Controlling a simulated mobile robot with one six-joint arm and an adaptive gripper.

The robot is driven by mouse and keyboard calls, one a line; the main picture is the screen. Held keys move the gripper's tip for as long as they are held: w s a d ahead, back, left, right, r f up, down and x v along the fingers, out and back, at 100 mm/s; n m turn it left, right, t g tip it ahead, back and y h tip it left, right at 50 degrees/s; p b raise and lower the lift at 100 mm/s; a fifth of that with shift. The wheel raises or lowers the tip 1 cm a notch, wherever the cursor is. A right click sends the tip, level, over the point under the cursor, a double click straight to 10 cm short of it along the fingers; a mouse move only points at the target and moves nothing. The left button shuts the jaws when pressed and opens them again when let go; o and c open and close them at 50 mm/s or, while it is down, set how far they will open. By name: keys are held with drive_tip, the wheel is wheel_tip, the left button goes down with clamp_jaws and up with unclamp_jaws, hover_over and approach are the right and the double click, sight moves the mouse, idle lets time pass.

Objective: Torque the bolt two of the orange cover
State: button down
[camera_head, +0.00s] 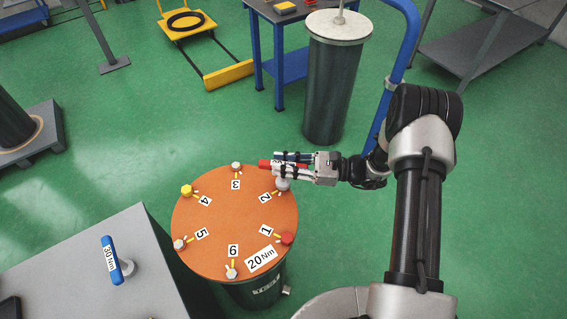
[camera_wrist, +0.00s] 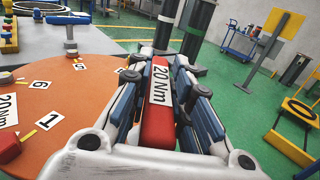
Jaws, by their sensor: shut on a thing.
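The round orange cover (camera_head: 225,215) has several numbered bolts around its rim and a "20 Nm" label. My gripper (camera_head: 280,165) is above its upper right edge, shut on a red tool handle (camera_head: 264,164). In the wrist view the red handle (camera_wrist: 159,120), labelled "20 Nm", lies between the two fingers. A grey socket (camera_head: 283,185) shows below the gripper at the spot marked 2 and hides bolt two. I cannot tell whether it is fully seated. Bolt one (camera_head: 287,239) is red and bolt four (camera_head: 186,190) is yellow; bolts three (camera_head: 236,167), five (camera_head: 180,244) and six (camera_head: 231,273) are greyish.
A blue "30 Nm" tool (camera_head: 110,258) stands on a grey table (camera_head: 70,270) at the lower left. A dark flanged cylinder (camera_head: 333,90) with a pale top stands behind my gripper. A blue-legged table (camera_head: 280,60) is beyond. Green floor left of the cover is clear.

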drive_tip(key=shift+f+b, duration=0.6)
drive_tip(key=shift+f, duration=0.15)
idle(0.3)
drive_tip(key=m+t+h, duration=0.1)
drive_tip(key=m+t, duration=0.1)
drive_tip(key=t, duration=0.1)
drive_tip(key=m+t+h, duration=0.1)
drive_tip(key=m+t, duration=0.1)
drive_tip(key=t, duration=0.2)
drive_tip(key=shift+s+a+f+m, duration=0.1)
drive_tip(key=shift+s+f+m, duration=0.05)
drive_tip(key=shift+m, duration=0.25)
drive_tip(key=shift+m+t+h, duration=0.6)
drive_tip(key=shift+t+h, duration=0.1)
drive_tip(key=shift+t, duration=0.1)
drive_tip(key=shift+m+t+h, duration=0.8)
drive_tip(key=shift+m+t, duration=0.1)
drive_tip(key=shift+t, duration=0.1)
drive_tip(key=shift+m+t+h, duration=0.5)
drive_tip(key=shift+t+h, duration=0.1)
drive_tip(key=shift+h, duration=0.1)
